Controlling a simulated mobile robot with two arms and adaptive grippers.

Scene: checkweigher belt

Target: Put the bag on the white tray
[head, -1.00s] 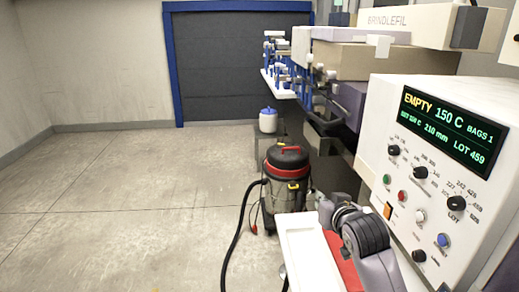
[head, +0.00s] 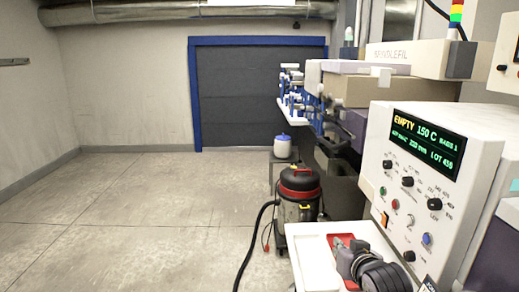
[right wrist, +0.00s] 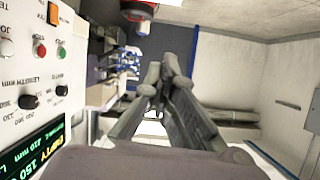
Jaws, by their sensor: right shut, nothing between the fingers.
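The white tray (head: 312,258) is at the bottom right of the head view, in front of the control panel. A flat red thing (head: 346,239) lies in the tray area; it is partly hidden by my right gripper, and I cannot tell whether it is the bag. My right gripper (head: 341,247) is over the red thing, shut and empty; I cannot tell whether it touches it. It also shows in the right wrist view (right wrist: 160,78), fingers together. No other bag can be made out. My left gripper is not in view.
The white control panel (head: 402,222) with knobs and an "EMPTY" display (head: 427,138) stands close to the right of my right gripper. A red and black vacuum cleaner (head: 298,195) with a hose stands behind the tray. The floor on the left (head: 140,220) is clear.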

